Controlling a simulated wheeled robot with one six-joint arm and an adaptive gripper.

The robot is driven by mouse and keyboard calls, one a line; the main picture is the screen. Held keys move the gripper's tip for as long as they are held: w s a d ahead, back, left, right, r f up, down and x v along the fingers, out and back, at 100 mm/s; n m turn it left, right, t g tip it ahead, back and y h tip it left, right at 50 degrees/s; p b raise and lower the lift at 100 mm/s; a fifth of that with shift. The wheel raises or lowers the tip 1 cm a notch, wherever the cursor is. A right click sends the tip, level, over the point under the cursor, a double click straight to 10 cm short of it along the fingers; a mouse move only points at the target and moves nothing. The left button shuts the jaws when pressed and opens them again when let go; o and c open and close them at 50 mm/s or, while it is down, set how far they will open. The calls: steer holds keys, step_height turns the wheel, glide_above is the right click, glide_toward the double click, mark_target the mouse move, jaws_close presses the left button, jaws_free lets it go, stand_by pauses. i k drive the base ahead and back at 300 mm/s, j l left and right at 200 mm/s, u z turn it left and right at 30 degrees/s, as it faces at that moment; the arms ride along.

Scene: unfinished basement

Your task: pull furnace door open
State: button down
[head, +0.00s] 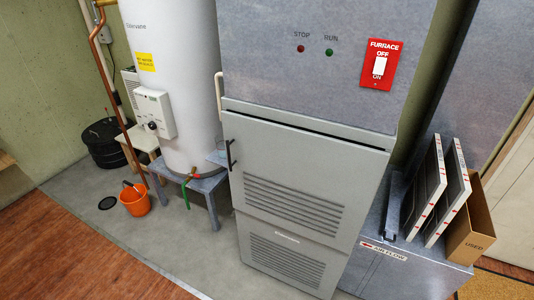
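The furnace (315,50) stands in the middle of the head view, a tall grey metal cabinet. Its door (305,160) is a light grey panel with louvre slots, below the upper section. A dark gap shows along the door's top edge, widest toward the right; I cannot tell whether the door is latched. A small black handle (231,155) sits at the door's left edge. A red furnace switch plate (380,64) is on the upper section, with STOP and RUN lamps to its left. My gripper is not in view.
A white water heater (170,80) stands on a grey-blue stand (188,182) left of the furnace. An orange bucket (134,200) is on the floor. Framed filters (427,195) and a cardboard box (470,225) sit on the duct at right. The floor at front left is clear.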

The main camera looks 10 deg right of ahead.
mark_target(322, 189)
steer(key=i+l+u, duration=0.6)
steer(key=i+l, duration=0.2)
